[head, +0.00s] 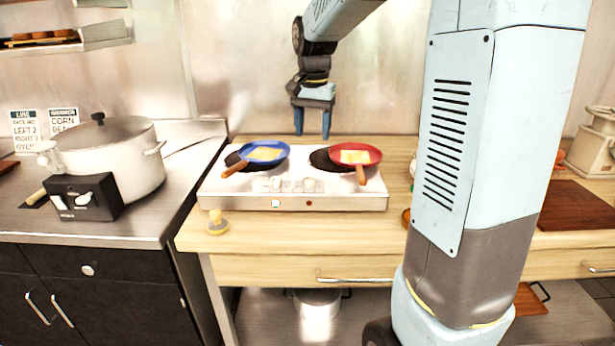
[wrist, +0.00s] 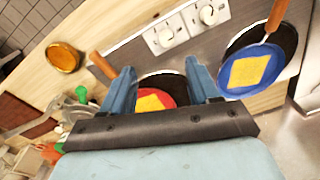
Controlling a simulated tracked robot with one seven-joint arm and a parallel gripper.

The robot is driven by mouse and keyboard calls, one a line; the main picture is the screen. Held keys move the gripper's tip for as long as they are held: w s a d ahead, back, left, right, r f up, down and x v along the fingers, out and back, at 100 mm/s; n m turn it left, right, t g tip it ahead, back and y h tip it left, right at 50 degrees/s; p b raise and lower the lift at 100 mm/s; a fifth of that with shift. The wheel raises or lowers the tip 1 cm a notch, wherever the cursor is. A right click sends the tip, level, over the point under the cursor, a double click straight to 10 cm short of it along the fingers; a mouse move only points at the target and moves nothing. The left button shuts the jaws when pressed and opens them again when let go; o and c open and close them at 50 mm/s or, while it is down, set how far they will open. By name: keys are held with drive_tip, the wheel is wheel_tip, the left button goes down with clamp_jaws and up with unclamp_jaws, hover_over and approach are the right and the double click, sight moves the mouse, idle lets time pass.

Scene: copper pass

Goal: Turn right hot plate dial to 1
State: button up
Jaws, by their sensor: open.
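The white hot plate (head: 225,190) stands on the wooden counter, with two dials on its front half. The right dial (head: 309,184) also shows in the wrist view (wrist: 166,37), beyond my fingertips. The left dial (head: 276,184) is beside it, also in the wrist view (wrist: 208,15). Their settings are too small to read. A red pan (head: 372,155) with yellow food sits on the right burner, and a blue pan (head: 279,148) with yellow food sits on the left burner. My gripper (head: 312,134) is open and empty, above and behind the hot plate, between the pans.
The pan handles point forward beside the dials. A yellow knobbed object (head: 217,222) stands at the counter's front left. A large white pot (head: 135,170) stands on the left steel counter, and a cutting board (head: 575,208) lies at right.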

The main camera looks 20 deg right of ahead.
sight(309, 178)
drive_tip(key=shift+m+g, duration=0.3)
drive_tip(key=shift+m, duration=0.1)
drive_tip(key=w+f, duration=0.1)
drive_tip(key=f, duration=0.4)
drive_tip(key=w+f, duration=0.1)
drive_tip(key=f, duration=0.4)
drive_tip(key=w+f, duration=0.1)
drive_tip(key=f, duration=0.4)
drive_tip(key=shift+f, duration=0.2)
drive_tip(key=shift+c, duration=0.2)
drive_tip(key=c, duration=1)
